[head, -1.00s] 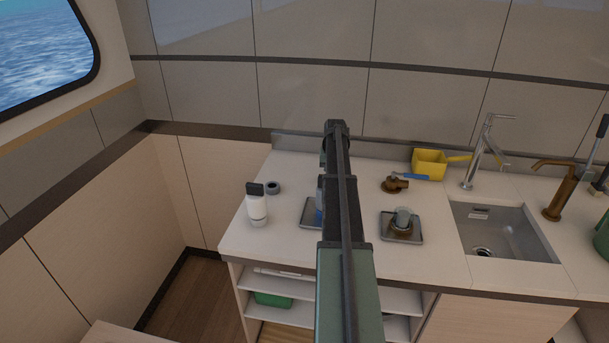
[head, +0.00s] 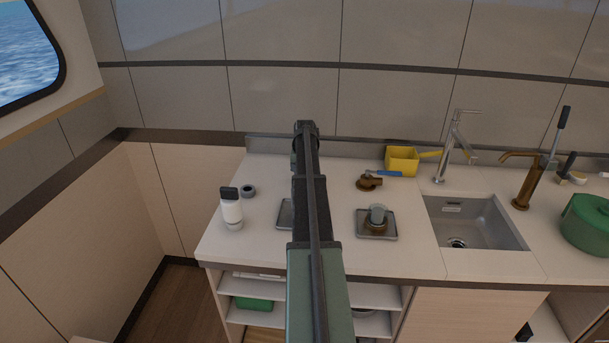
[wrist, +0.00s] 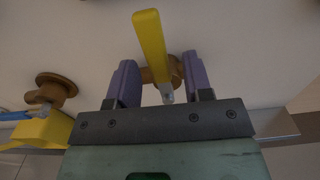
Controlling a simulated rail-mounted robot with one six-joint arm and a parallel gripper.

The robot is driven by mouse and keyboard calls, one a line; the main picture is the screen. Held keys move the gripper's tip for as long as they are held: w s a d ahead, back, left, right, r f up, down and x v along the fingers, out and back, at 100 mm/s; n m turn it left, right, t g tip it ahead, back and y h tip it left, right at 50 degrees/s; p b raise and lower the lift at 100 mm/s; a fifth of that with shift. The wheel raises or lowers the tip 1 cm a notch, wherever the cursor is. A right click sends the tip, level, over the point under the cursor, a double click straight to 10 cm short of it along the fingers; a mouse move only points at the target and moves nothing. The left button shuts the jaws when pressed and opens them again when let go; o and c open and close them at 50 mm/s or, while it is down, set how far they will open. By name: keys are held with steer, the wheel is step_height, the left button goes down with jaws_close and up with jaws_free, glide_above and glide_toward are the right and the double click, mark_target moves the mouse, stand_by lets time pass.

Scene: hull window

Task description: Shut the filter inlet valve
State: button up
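In the wrist view a brass valve (wrist: 155,75) with a yellow lever handle (wrist: 150,40) lies between my fingers. The handle points toward the top of that picture. My gripper (wrist: 160,64) is open, with one purple finger on each side of the handle and visible gaps; I see no grip on it. In the head view my arm hides this valve, and my gripper (head: 306,128) shows only from behind at the counter's back. A second brass valve (head: 370,181) with a blue handle stands to the right; it also shows in the wrist view (wrist: 52,92). No label tells which valve is the filter inlet.
A yellow scoop (head: 402,160) stands behind the blue-handled valve. A tray (head: 362,234) holds a grey-and-brown fitting (head: 377,218). A white bottle (head: 231,208) and dark ring (head: 248,190) are left. The sink (head: 480,222), faucets and green pot (head: 587,222) are right.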

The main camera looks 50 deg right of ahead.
step_height(320, 180, up, 11)
steer(key=p, duration=1)
steer(key=shift+p, duration=0.4)
steer(key=shift+f, duration=0.1)
